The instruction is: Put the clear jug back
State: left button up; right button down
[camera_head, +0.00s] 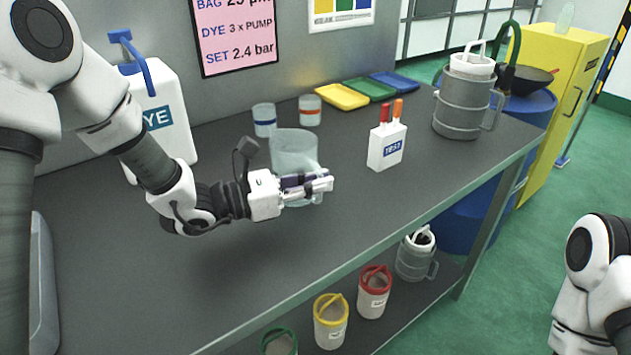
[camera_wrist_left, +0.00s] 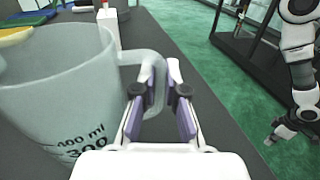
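The clear jug (camera_head: 293,148) stands upright on the dark bench (camera_head: 130,270). In the left wrist view the jug (camera_wrist_left: 60,85) fills the left side, with printed ml marks and its handle (camera_wrist_left: 157,75) toward my fingers. My left gripper (camera_head: 322,184) is in front of the jug and hides part of its lower side. In the left wrist view my left gripper (camera_wrist_left: 160,105) is open, with the handle between its purple-padded fingers, nearer the left one. My right arm is at the lower right; its gripper (camera_wrist_left: 284,132) is small in the left wrist view, its state unclear.
Two small cups (camera_head: 264,120) (camera_head: 310,110) stand behind the jug. A white TEST box (camera_head: 387,147), a grey metal jug (camera_head: 461,105) and coloured trays (camera_head: 341,96) are to the right. A white DYE container (camera_head: 160,110) stands left. The bench front is clear.

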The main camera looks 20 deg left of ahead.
pick_arm(q)
jog(key=o, duration=0.4)
jog(key=shift+w+a+f, duration=0.1)
jog(key=shift+a, duration=0.1)
jog(key=shift+d, duration=0.1)
jog(key=shift+r, duration=0.3)
jog(key=shift+a+p, duration=0.3)
jog(key=shift+p, duration=0.05)
jog(key=p+v, duration=0.1)
jog(key=v, duration=0.1)
jog(key=p+v, duration=0.1)
jog(key=v, duration=0.1)
jog(key=p+v, duration=0.1)
jog(key=v, duration=0.1)
jog(key=shift+s+a+r, duration=0.1)
jog(key=shift+s+r, duration=0.15)
jog(key=shift+r, duration=0.05)
jog(key=p+v, duration=0.4)
jog(key=shift+s+a, duration=0.2)
jog(key=shift+a, duration=0.05)
jog(key=shift+s+a+f, duration=0.15)
jog(key=shift+a+f, duration=0.05)
jog(key=shift+f, duration=0.15)
